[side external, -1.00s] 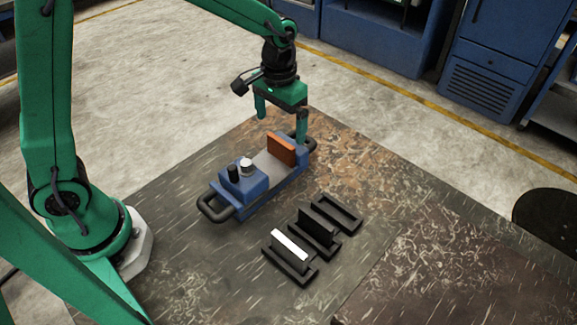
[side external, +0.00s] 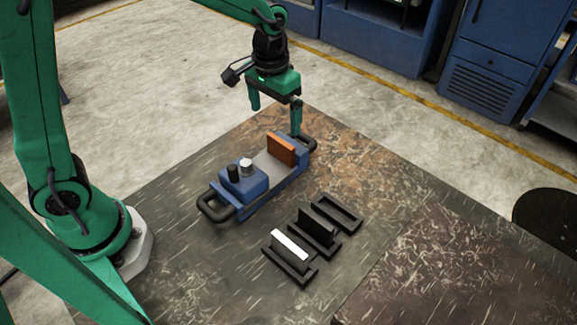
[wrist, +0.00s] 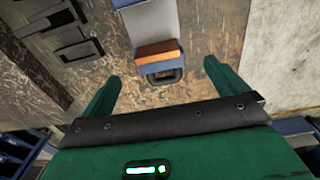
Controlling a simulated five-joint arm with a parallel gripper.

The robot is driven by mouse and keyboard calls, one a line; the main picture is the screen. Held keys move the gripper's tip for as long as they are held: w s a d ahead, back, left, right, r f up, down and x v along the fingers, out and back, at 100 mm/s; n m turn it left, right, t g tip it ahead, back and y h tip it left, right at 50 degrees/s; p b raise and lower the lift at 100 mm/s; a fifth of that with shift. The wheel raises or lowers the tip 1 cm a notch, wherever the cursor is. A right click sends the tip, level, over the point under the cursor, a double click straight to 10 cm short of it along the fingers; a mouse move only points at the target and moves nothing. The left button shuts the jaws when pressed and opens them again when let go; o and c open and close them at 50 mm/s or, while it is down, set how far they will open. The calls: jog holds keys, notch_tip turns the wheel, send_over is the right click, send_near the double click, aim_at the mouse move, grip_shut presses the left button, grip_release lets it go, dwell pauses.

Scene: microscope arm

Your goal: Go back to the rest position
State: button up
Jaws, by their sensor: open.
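My gripper (side external: 275,118) is open and empty, with its two green fingers spread wide. In the side external view it hangs above the far end of a blue device (side external: 262,190) with black handles. An orange slab (side external: 281,149) stands upright on the device. The device carries a silver knob and a black knob at its near end. In the wrist view my gripper (wrist: 160,85) shows both fingers apart, with the orange slab (wrist: 159,50) and the device's end handle visible between them. Nothing is between the fingertips.
Three black holders (side external: 313,232) lie in a row right of the device. The nearest holds a white-topped slab (side external: 290,244), the middle one a dark slab (side external: 317,224), and the farthest (side external: 337,212) looks empty. The table (side external: 420,215) is bare to the right. Blue cabinets (side external: 490,65) stand behind.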

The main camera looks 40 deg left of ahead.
jog(key=s+a+r+t, duration=0.2)
jog(key=s+a+r, duration=0.2)
jog(key=s, duration=0.5)
jog(key=s+a+r+t, duration=0.3)
jog(key=s+r, duration=0.3)
jog(key=s, duration=0.2)
jog(key=shift+s+a+r, duration=0.2)
jog(key=shift+s+a, duration=0.15)
jog(key=shift+a, duration=0.25)
